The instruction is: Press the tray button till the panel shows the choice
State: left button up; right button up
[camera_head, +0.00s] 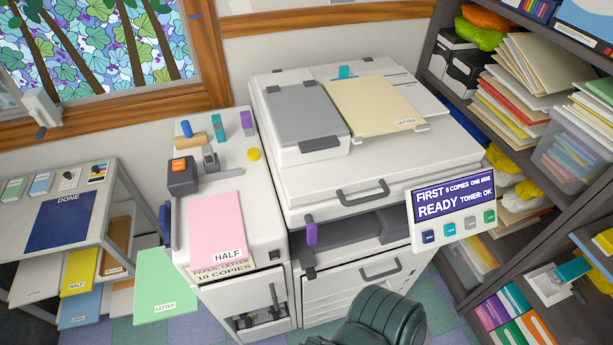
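The copier's control panel (452,207) stands at the copier's right front corner. Its blue display (453,196) reads "FIRST", a digit I cannot read surely, "COPIES ONE SIDE", then "READY" and "TONER: OK". Below it sit a dark blue button (428,237), a teal button (450,229), a grey button (470,222) and a green button (489,216). Their labels are too small to read, so I cannot tell which is the tray button. Neither of my grippers is in view.
The white copier (375,180) has a manila "LETTER" folder (372,108) on top. A pink "HALF" sheet (216,222) lies on the side cabinet, above a "PAPER: LETTER 10 COPIES" label. A dark green chair-like back (383,319) stands in front. Shelves (540,245) stand close right of the panel.

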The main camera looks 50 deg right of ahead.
aim_at(428, 236)
jog(key=k+z, duration=0.1)
jog(key=z, duration=0.35)
jog(key=k+z, duration=0.1)
jog(key=z, duration=0.35)
